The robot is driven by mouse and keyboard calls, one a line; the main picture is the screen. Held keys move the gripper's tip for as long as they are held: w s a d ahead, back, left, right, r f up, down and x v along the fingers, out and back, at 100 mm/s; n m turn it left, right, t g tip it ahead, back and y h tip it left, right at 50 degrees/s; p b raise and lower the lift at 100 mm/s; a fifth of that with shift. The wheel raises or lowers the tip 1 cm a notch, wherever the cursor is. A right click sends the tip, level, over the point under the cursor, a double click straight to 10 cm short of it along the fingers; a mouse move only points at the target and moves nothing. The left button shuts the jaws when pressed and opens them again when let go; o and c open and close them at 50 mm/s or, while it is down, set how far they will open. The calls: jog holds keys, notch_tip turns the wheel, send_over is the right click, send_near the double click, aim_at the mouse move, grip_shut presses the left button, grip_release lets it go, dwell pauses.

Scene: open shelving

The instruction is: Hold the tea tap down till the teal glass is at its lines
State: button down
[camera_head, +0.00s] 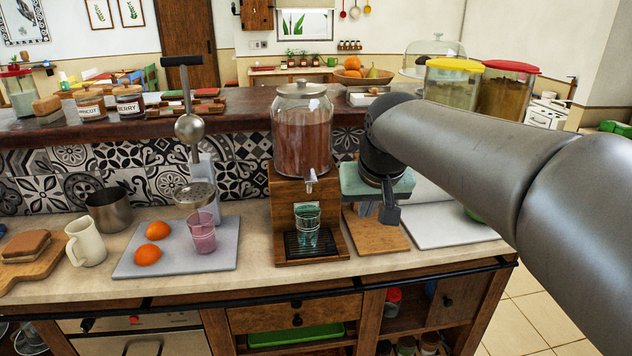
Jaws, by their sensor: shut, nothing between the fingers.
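The tea dispenser (301,138) is a glass jar of reddish-brown tea on a wooden stand at the middle of the counter. Its tap (311,182) sticks out at the front below the jar. The teal glass (307,222) stands upright on the dark drip grille (304,247) under the tap. Its lines and the level inside are too small to tell. My gripper (389,212) is shut and empty, to the right of the dispenser, above a wooden board. It is apart from the tap and the glass.
A grey board (175,262) at left carries oranges (158,230), a pink glass (202,238) and a juice press (190,128). A white mug (87,243) and a metal pot (110,212) stand further left. A wooden board (375,235) and a white board (445,228) lie at right.

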jog(key=w+a+r+t+y+b, duration=0.1)
jog(key=w+a+r+t+b, duration=0.2)
jog(key=w+a+r, duration=0.5)
notch_tip(320, 180, up, 2)
jog(key=shift+w+a+r+n, duration=0.1)
jog(key=shift+w+a+n, duration=0.3)
jog(key=shift+a, duration=0.15)
send_over(310, 176)
jog(key=s, duration=0.3)
notch_tip(310, 176, down, 7)
jog(key=shift+w+d+f, duration=0.1)
jog(key=shift+d+f, duration=0.05)
jog(key=shift+f, duration=0.9)
jog(key=shift+d+f, duration=0.15)
jog(key=shift+f, duration=0.9)
jog(key=shift+b, duration=0.35)
